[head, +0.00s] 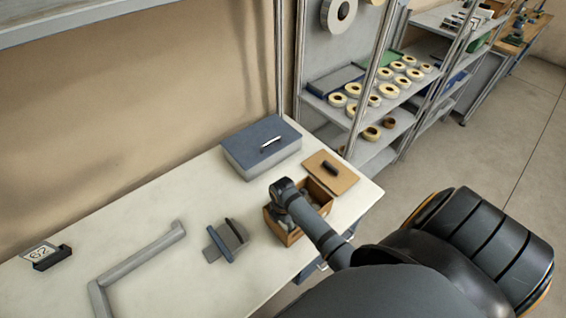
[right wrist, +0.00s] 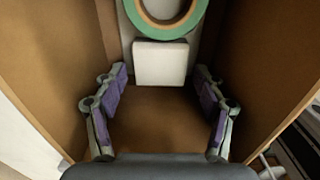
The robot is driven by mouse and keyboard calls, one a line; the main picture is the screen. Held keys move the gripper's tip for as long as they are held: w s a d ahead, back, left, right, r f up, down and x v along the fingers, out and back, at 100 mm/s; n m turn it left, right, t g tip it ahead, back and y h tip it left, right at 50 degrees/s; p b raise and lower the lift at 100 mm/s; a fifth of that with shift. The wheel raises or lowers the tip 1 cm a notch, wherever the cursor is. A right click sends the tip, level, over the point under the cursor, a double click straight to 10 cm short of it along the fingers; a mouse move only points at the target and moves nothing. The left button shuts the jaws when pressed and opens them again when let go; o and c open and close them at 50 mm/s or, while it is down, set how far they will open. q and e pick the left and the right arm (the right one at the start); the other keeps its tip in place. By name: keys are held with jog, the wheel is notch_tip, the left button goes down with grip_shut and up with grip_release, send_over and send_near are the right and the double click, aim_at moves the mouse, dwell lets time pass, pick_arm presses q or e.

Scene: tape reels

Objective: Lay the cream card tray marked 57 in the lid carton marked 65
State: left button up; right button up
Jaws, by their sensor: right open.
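An open brown carton (head: 285,237) stands near the table's right end, with a brown lid (head: 345,180) with a dark handle lying behind it; I read no 65 on either. My right gripper (right wrist: 160,97) is open and empty, reaching down into the carton between its brown walls (right wrist: 265,70). In the right wrist view, a pale block (right wrist: 160,63) and part of a green-rimmed reel (right wrist: 203,8) lie beyond the fingertips. I cannot tell whether the pale block is the cream card tray; no 57 shows. My left gripper is out of view.
A blue-grey lidded box (head: 255,157) stands behind the carton. A grey device (head: 227,240) and a bent grey rail (head: 140,260) lie to the left. A small number card (head: 40,251) stands at far left. Shelves with several reels (head: 388,90) stand beyond the table.

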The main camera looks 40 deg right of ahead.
notch_tip(320, 180, up, 12)
jog(key=b, duration=0.2)
